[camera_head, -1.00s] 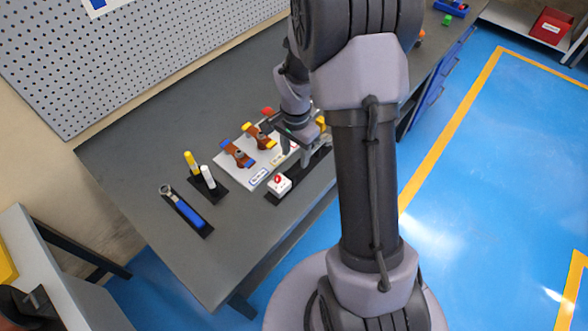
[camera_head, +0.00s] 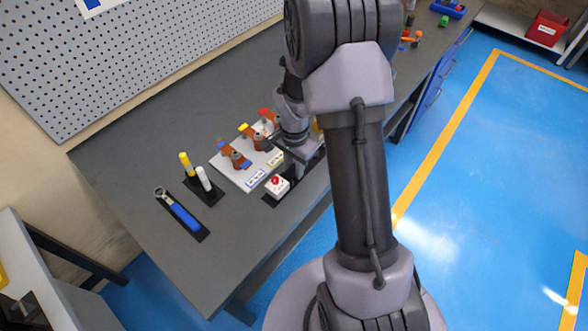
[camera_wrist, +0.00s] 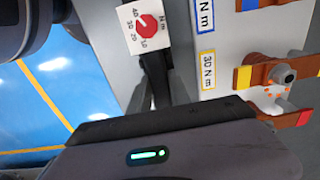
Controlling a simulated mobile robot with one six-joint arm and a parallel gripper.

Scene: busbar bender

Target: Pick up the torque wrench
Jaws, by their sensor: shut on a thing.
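The torque wrench (camera_head: 181,214), with a blue handle and a metal ratchet head, lies on a black mat at the left of the bench in the head view. My gripper (camera_head: 301,172) is well to its right, low over the bench beside the white board. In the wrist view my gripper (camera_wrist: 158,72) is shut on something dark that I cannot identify. A white box with a red dial (camera_head: 277,184) stands on a black mat just left of the gripper. The dial box (camera_wrist: 148,27) also shows at the top of the wrist view. The wrench is outside the wrist view.
A white board (camera_head: 235,171) carries brown brackets with blue, yellow and red ends. A yellow and a white marker (camera_head: 204,178) stand between wrench and board. A pegboard (camera_head: 150,50) rises behind. The bench's front left (camera_head: 225,255) is clear.

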